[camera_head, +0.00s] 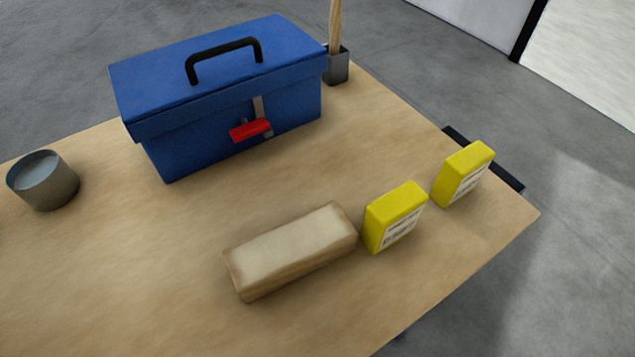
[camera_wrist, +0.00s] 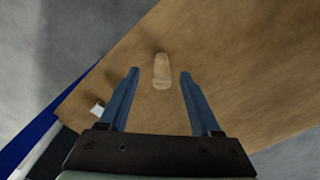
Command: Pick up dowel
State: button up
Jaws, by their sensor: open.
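A short, pale wooden piece that looks like a dowel (camera_wrist: 162,72) shows in the wrist view over the brown tabletop. It lies ahead of my gripper (camera_wrist: 158,76), in the space between the two blue fingers. The fingers are open and apart from it on both sides. I cannot tell its height or whether it stands or lies. In the head view a wooden rod (camera_head: 335,25) stands upright in a small grey metal holder (camera_head: 337,68), its top cut off by the frame. I cannot tell whether both views show the same piece. My gripper is not in the head view.
On the table (camera_head: 150,270) stand a blue toolbox (camera_head: 230,95), a grey metal cup (camera_head: 43,180), a wooden block (camera_head: 290,250) and two yellow boxes (camera_head: 395,217). A small whitish object (camera_wrist: 98,108) shows near my left finger. Bare tabletop lies right of the piece.

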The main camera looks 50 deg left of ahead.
jog(key=f+b, duration=0.1)
jog(key=f, duration=0.2)
jog(key=f+b, duration=0.1)
jog(key=f, duration=0.2)
jog(key=shift+a+f+b, duration=0.2)
jog(key=shift+f+b, duration=0.1)
jog(key=shift+b, duration=0.1)
grip_shut()
